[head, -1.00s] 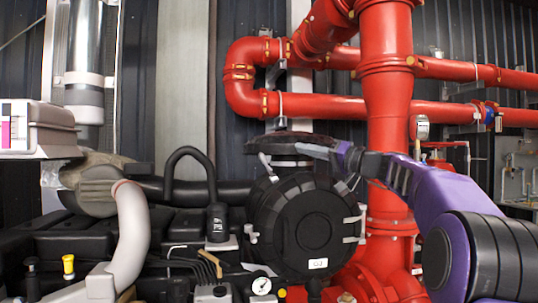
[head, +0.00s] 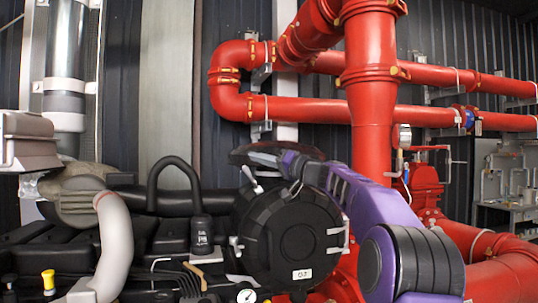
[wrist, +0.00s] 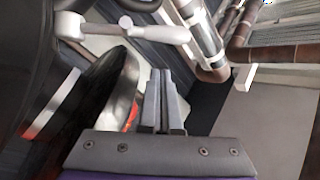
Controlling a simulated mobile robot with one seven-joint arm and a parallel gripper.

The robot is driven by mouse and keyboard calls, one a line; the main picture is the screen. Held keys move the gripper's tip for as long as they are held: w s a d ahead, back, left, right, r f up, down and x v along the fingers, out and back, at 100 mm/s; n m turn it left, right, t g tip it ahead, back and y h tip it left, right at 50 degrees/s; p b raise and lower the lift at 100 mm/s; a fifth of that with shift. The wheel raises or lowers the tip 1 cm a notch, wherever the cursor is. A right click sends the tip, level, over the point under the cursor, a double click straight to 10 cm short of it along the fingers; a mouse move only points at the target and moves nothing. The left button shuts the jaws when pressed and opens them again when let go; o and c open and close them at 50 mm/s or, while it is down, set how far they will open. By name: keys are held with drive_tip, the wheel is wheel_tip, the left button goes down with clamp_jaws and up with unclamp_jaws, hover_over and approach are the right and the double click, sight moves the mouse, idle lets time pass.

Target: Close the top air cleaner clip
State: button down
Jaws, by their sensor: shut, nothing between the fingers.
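The air cleaner (head: 288,238) is a large black round housing in the middle of the head view. Its top clip (head: 251,178) is a small pale lever at the upper left rim, tilted up and away from the housing. In the wrist view a pale lever, seemingly this clip (wrist: 130,33), lies beyond the fingertips. My gripper (head: 256,158) is just above the clip, in front of the dark cap on top. Its fingers, also in the wrist view (wrist: 161,75), are together and empty. I cannot tell whether they touch the clip.
Other pale clips sit at the housing's right (head: 338,236) and left (head: 236,244) edges. Red pipes (head: 371,110) stand close behind and to the right. A black hose (head: 175,163) and a grey hose (head: 115,240) lie to the left.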

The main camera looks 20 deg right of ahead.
sight(252, 180)
drive_tip(key=shift+s+a+f+b, duration=0.2)
drive_tip(key=shift+s+a+f, duration=0.05)
drive_tip(key=shift+s+f, duration=0.3)
drive_tip(key=shift+s+a+f+b, duration=0.15)
drive_tip(key=shift+s+a+f, duration=0.1)
drive_tip(key=shift+s+f, duration=0.25)
drive_tip(key=shift+f, duration=0.15)
drive_tip(key=shift+s+d+f+n+y+b, duration=0.15)
drive_tip(key=shift+n+y+b, duration=0.25)
drive_tip(key=shift+b, duration=0.4)
